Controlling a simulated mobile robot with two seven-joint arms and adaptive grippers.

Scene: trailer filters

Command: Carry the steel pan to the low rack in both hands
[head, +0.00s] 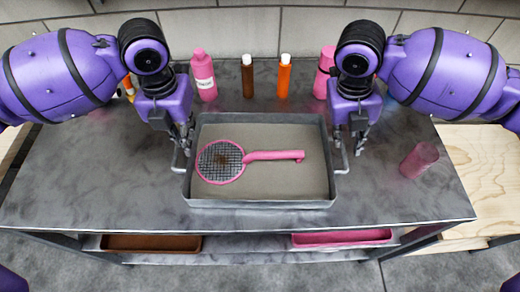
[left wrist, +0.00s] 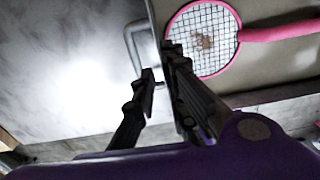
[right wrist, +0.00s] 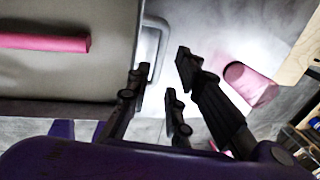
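The steel pan (head: 262,203) is a shallow grey rectangular tray on the metal table, with a wire handle at each end. A pink strainer-like tool (head: 220,161) with a mesh head lies in it. My left gripper (head: 183,145) is at the left handle (left wrist: 132,45), its fingers apart beside the pan wall. My right gripper (head: 350,143) is at the right handle (right wrist: 152,48), its fingers spread, one on each side of the handle in the right wrist view. Neither gripper is visibly closed on a handle. No rack is clearly identifiable.
Pink, brown and orange bottles (head: 284,76) line the back. The table's lower shelf (head: 250,245) holds a brown tray (head: 150,243) and a pink tray (head: 342,238). A pale wooden surface (head: 485,175) is at right.

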